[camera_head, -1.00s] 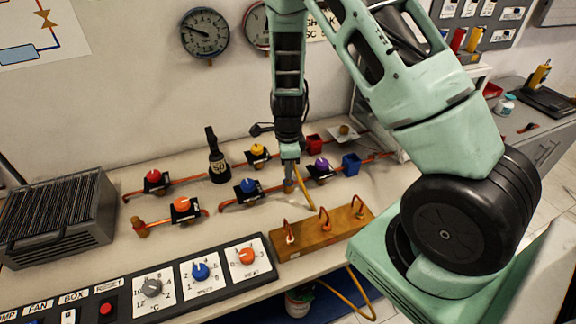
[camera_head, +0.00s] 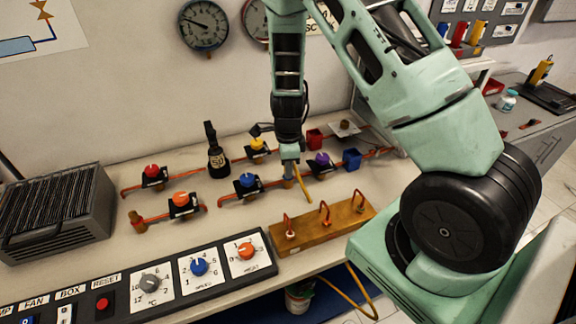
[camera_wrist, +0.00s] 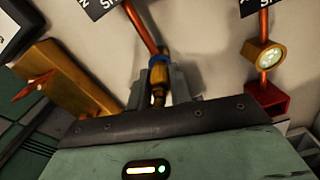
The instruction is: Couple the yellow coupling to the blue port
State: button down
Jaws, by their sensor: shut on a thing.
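My gripper (camera_head: 289,178) points down over the bench, just right of the valve with the blue knob. In the wrist view its jaws (camera_wrist: 160,88) are shut on the yellow coupling (camera_wrist: 158,75), a brass-yellow piece. The blue port (camera_wrist: 158,59) shows as a blue ring at the end of a copper pipe, directly beyond the coupling. The two look in line and close together or touching; I cannot tell whether they are joined. The jaws hide part of the coupling. In the head view a yellow hose (camera_head: 303,185) slants down beside my gripper.
A wooden block (camera_head: 325,224) with several copper hooks stands in front. Valves with blue (camera_head: 247,181) and purple (camera_head: 322,159) knobs stand either side of my gripper. Red (camera_head: 314,139) and blue (camera_head: 351,159) boxes stand to the right.

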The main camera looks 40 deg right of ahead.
jog(key=shift+f, duration=0.2)
dwell(0.4)
jog(key=c, duration=0.9)
grip_release()
jog(key=shift+o, duration=0.2)
jog(key=shift+r, duration=0.15)
notch_tip(320, 180, up, 17)
jog(key=shift+r, duration=0.1)
